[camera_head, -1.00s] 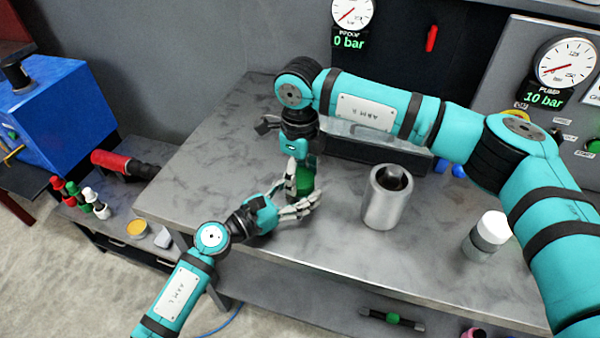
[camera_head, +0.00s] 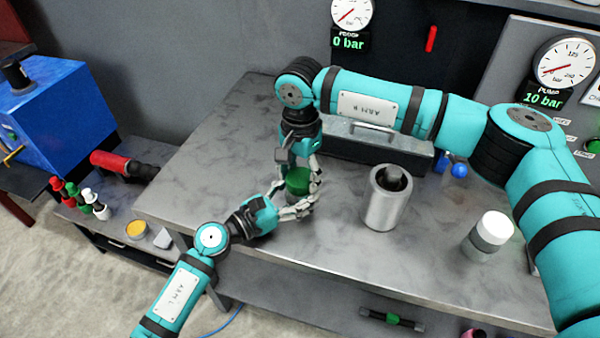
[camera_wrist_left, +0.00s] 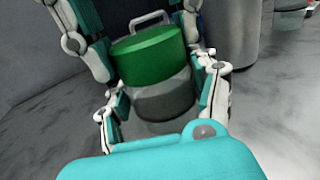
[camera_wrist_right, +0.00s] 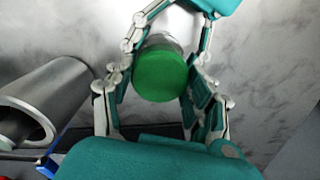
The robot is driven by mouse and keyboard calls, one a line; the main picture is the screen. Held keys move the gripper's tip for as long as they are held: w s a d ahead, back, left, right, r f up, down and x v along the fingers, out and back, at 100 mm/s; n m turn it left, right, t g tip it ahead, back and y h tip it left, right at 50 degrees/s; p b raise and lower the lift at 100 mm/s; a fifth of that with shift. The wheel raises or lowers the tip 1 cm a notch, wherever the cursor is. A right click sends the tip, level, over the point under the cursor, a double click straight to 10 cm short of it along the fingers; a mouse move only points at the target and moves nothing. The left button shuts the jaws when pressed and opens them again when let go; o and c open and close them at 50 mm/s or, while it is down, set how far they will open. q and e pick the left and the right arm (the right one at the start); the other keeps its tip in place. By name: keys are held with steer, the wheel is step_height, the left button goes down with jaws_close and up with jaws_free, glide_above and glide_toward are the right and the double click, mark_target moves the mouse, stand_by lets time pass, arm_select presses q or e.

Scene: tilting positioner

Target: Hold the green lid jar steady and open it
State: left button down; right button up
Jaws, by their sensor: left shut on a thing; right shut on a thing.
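The green lid (camera_head: 299,181) sits on a jar standing upright on the grey bench. In the left wrist view the green lid (camera_wrist_left: 148,55) is on top, with the jar's dark grey contents (camera_wrist_left: 163,100) below it. My left gripper (camera_head: 296,204) reaches in from the left, its fingers shut around the jar's body. My right gripper (camera_head: 301,172) points down from above, its fingers shut on the lid from both sides. In the right wrist view the round lid (camera_wrist_right: 160,74) shows between both sets of fingers. The jar's body is mostly hidden in the head view.
A metal cylinder (camera_head: 380,208) stands right of the jar. A white-lidded jar (camera_head: 488,236) stands farther right. A dark box with a handle (camera_head: 375,147) lies behind, beside blue items (camera_head: 455,168).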

mark_target(300, 176)
steer(key=shift+r, duration=0.25)
steer(key=shift+r, duration=0.9)
steer(key=shift+r, duration=2)
arm_select(q)
steer(key=shift+c, duration=1.5)
jaws_free()
steer(key=shift+o, duration=0.4)
steer(key=shift+a, duration=0.1)
